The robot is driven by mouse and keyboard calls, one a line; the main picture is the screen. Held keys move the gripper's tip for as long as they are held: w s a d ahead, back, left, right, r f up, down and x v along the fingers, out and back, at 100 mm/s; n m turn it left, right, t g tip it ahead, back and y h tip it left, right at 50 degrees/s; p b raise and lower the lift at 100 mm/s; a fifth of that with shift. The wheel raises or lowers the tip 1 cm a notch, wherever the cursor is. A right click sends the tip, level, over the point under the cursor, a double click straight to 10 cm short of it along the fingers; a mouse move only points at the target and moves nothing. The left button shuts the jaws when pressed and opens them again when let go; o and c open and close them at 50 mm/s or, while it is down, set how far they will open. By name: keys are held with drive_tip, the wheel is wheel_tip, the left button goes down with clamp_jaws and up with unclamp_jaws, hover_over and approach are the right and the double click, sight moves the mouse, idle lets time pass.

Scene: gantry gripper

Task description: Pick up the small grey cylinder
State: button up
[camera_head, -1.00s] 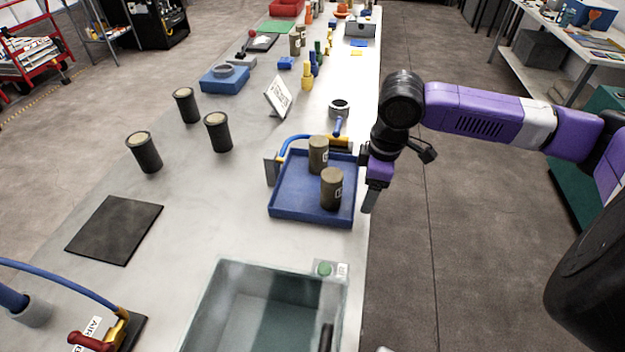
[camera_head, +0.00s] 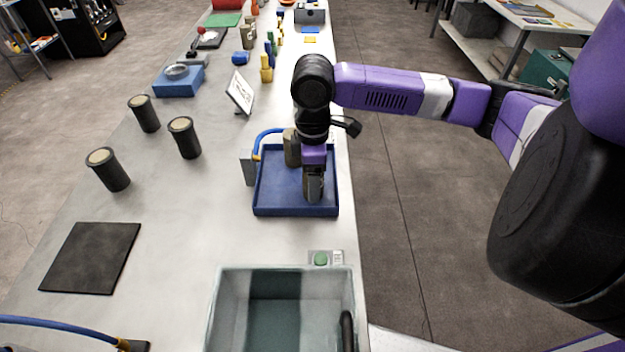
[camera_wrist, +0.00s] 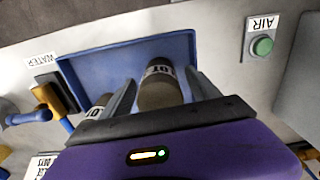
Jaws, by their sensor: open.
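Two small grey-brown cylinders stand in a blue tray (camera_head: 265,210). One (camera_head: 291,147) is at the tray's back, partly behind my arm, and shows at the outer side of the left finger in the wrist view (camera_wrist: 97,108). The front one, with a white number label, lies between my finger pads in the wrist view (camera_wrist: 160,92); in the head view my gripper (camera_head: 313,194) mostly hides it. My gripper is open, its fingers on either side of this cylinder. I cannot tell whether they touch it.
Three dark cylinders with tan tops (camera_head: 184,138) stand on the bench left of the tray. A black mat (camera_head: 90,258) lies left.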

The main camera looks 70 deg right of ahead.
drive_tip(key=shift+f, duration=0.65)
clamp_jaws()
drive_tip(key=shift+r, duration=0.2)
